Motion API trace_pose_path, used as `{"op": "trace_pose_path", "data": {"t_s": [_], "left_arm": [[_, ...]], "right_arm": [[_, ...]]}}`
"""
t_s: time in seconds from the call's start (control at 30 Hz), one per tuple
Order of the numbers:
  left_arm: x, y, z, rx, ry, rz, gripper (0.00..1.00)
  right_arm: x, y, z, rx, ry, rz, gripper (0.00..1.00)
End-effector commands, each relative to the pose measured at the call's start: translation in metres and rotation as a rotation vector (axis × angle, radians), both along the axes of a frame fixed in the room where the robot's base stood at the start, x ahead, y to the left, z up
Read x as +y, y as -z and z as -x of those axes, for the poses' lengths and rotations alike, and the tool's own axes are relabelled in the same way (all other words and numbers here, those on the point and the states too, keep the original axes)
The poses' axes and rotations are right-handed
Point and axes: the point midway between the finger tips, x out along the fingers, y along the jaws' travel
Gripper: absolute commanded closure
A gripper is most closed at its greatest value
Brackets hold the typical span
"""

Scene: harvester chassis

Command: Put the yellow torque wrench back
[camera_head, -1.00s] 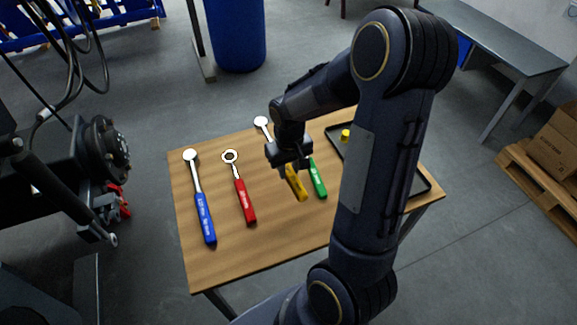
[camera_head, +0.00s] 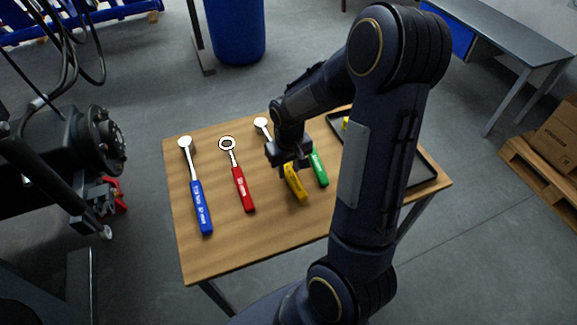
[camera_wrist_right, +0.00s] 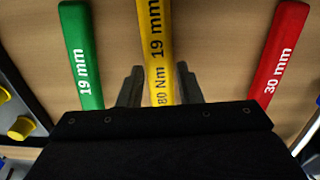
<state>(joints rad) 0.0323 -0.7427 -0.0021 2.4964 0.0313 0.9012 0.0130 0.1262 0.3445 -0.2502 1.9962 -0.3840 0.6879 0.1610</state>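The yellow torque wrench (camera_head: 296,185) hangs between the fingers of my right gripper (camera_head: 289,162). Its handle points to the table's near side and its round silver head (camera_head: 262,123) shows beyond the gripper. In the right wrist view the yellow handle (camera_wrist_right: 156,35), marked 19 mm, passes between the two fingers (camera_wrist_right: 159,85), which are shut on it. It looks close over the wooden table (camera_head: 232,245); the exact gap cannot be told. The green wrench (camera_head: 318,168) lies to its right, its head hidden by my arm. My left gripper is out of view.
A red wrench (camera_head: 243,190) and a blue wrench (camera_head: 201,208) lie left of the yellow one. A black tray (camera_head: 424,184) with a yellow item (camera_head: 346,123) is at the right, partly behind my arm. Dark machinery (camera_head: 85,145) stands left of the table.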

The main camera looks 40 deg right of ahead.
Motion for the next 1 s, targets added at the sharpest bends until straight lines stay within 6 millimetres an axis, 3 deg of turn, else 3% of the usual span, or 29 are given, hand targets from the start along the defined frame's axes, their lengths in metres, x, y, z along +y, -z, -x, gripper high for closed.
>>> {"op": "trace_pose_path", "data": {"t_s": [0.03, 0.13, 0.47, 0.8, 1.0], "left_arm": [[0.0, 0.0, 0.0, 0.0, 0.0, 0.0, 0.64], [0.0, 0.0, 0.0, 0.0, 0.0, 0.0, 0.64], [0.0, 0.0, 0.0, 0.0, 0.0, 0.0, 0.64], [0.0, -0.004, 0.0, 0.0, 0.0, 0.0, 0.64], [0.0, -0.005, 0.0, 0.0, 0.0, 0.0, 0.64]], "right_arm": [[0.0, 0.0, 0.0, -0.001, 0.0, 0.0, 0.61], [0.0, 0.0, 0.0, 0.0, 0.0, 0.0, 0.49], [0.0, -0.004, 0.0, 0.001, 0.0, 0.0, 0.49], [0.001, -0.059, 0.001, -0.004, -0.001, 0.0, 0.49], [0.001, -0.076, 0.002, 0.0, -0.001, -0.001, 0.49]]}}
